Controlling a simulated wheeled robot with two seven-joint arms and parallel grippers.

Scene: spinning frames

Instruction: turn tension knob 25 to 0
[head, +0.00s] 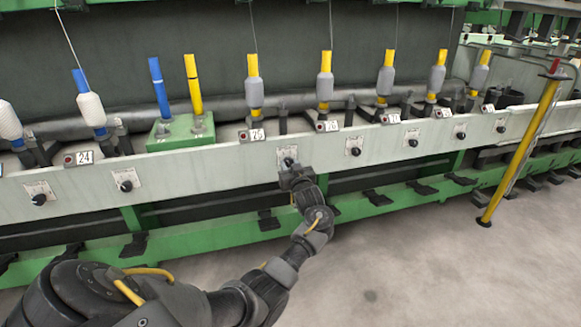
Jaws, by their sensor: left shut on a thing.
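Tension knob 25 sits on a small white dial plate (287,153) on the pale rail, just right of the label "25" (257,134). My left gripper (289,169) reaches up from below and is shut on the knob. The fingers hide most of the knob, and I cannot read its setting. My right gripper is not in view.
Other black knobs sit along the rail, such as the one by label 24 (125,186) and the one by label 26 (355,152). Bobbins stand above the rail. A green beam (232,207) with black pedals runs below. A yellow post (519,150) stands at right.

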